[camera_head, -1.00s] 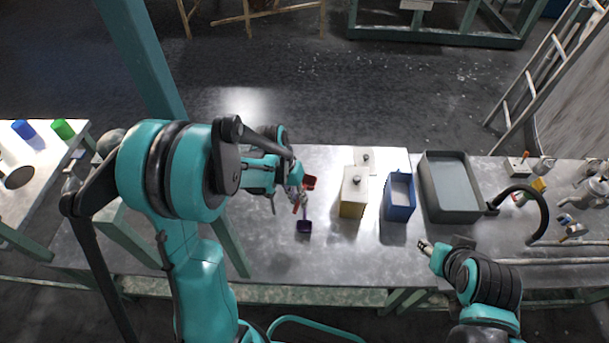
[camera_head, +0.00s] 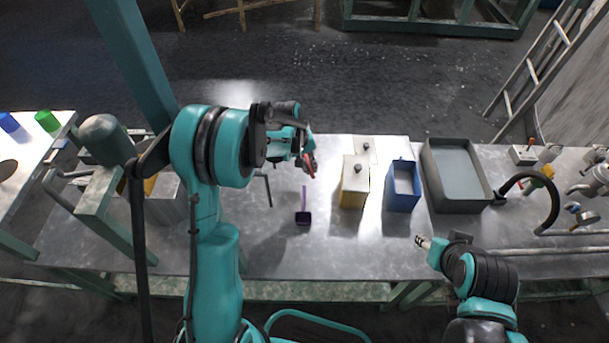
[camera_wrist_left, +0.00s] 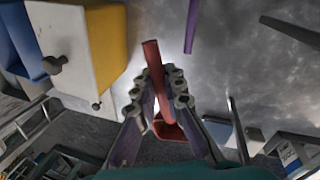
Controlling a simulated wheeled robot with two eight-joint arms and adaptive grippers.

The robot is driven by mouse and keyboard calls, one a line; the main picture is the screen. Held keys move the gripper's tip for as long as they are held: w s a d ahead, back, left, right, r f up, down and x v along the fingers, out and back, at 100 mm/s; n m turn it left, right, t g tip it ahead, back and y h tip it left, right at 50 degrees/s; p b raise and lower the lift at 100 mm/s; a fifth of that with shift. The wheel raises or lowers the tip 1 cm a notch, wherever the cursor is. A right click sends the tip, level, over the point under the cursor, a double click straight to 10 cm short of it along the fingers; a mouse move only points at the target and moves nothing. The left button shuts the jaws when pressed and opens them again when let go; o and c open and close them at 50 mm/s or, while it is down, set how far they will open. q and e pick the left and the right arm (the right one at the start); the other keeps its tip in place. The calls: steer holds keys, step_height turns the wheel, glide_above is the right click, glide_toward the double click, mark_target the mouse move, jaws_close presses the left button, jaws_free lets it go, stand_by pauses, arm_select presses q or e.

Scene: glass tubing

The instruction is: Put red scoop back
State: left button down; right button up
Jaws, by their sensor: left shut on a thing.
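My left gripper (camera_head: 306,162) is shut on the red scoop (camera_head: 311,168) above the bench, just left of the yellow box. In the left wrist view the fingers (camera_wrist_left: 160,95) clasp the scoop's red handle (camera_wrist_left: 153,58), and its bowl shows low between them. A purple scoop (camera_head: 303,218) lies on the bench nearer me, apart from the gripper; its handle also shows in the left wrist view (camera_wrist_left: 192,27). My right gripper (camera_head: 424,242) is over the bench's front right part, too small to tell whether it is open.
A yellow box (camera_head: 353,196) with a white knobbed lid stands right of the left gripper, with another knobbed lid behind. A blue box (camera_head: 403,199) and a grey tray (camera_head: 435,190) stand farther right. A thin bent rod (camera_head: 268,190) stands left. Bench before the boxes is clear.

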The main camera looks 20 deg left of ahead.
arm_select(q)
steer(key=w+f+n+b, duration=0.1)
steer(key=w+f, duration=0.2)
steer(key=b, duration=0.2)
glide_above(315, 185)
steer(key=shift+n, duration=0.3)
steer(key=f, duration=0.2)
steer(key=a+f, duration=0.1)
steer(key=f, duration=0.1)
steer(key=shift+s, duration=0.35)
step_height(315, 185, down, 5)
steer(key=shift+f+b, duration=0.1)
steer(key=shift+b, duration=1.05)
steer(key=shift+s, duration=0.1)
steer(key=c, duration=1.9)
jaws_free()
